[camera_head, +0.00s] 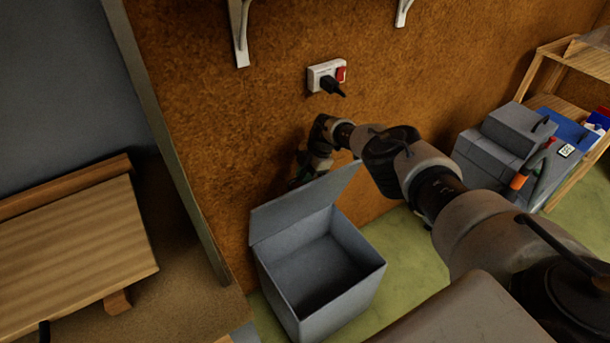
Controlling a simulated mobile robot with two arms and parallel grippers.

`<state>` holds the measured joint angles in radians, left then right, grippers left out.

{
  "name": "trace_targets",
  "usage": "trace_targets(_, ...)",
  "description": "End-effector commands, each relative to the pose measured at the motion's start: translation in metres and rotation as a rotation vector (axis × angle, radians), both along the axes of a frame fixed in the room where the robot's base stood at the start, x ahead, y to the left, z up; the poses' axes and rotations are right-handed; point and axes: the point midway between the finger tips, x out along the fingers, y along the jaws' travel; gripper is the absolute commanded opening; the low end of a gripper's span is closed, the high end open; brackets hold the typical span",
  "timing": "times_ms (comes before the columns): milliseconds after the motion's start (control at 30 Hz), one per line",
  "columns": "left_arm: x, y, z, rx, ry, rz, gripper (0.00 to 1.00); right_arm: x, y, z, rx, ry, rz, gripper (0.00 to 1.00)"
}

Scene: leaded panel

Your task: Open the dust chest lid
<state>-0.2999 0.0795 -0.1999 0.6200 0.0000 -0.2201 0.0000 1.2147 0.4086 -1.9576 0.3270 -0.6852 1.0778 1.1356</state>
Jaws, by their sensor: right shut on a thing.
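The dust chest (338,305) is a grey box on the floor against the brown wall. Its lid (302,204) stands raised at the back, tilted up, and the empty-looking inside shows. My right arm reaches in from the right, and my right gripper (303,172) is behind the upper edge of the lid, by the wall. It is shut on the lid, though its fingertips are dark and mostly hidden by the lid. My left gripper is out of view.
A socket with a black plug and red switch (341,74) is on the wall above. A wooden bench (75,235) stands at the left. A grey machine (490,150) and wooden shelves (535,75) stand at the right. Green floor (395,245) shows right of the chest.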

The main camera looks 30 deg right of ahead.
Motion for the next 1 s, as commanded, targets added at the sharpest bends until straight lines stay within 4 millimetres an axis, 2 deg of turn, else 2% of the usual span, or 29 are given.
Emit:
trace_targets(133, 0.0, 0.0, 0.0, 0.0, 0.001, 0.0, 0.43, 0.0, 0.002, 0.0, 0.003, -0.001, 0.001, 0.0)
trace_targets(167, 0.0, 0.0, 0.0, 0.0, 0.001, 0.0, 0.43, 0.0, 0.002, 0.0, 0.003, -0.001, 0.001, 0.17)
trace_targets(300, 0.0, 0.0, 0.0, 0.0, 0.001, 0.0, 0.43, 0.0, 0.001, 0.0, 0.002, 0.0, 0.001, 0.38)
trace_targets(567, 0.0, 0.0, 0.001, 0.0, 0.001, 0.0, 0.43, 0.0, 0.0, 0.0, 0.001, 0.0, 0.001, 0.38)
trace_targets(667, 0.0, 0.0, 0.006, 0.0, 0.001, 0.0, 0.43, 0.0, -0.002, 0.008, 0.001, -0.001, 0.001, 0.38)
trace_targets(1000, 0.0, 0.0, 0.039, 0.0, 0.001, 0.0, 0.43, -0.007, -0.028, 0.067, 0.001, -0.003, 0.0, 0.38)
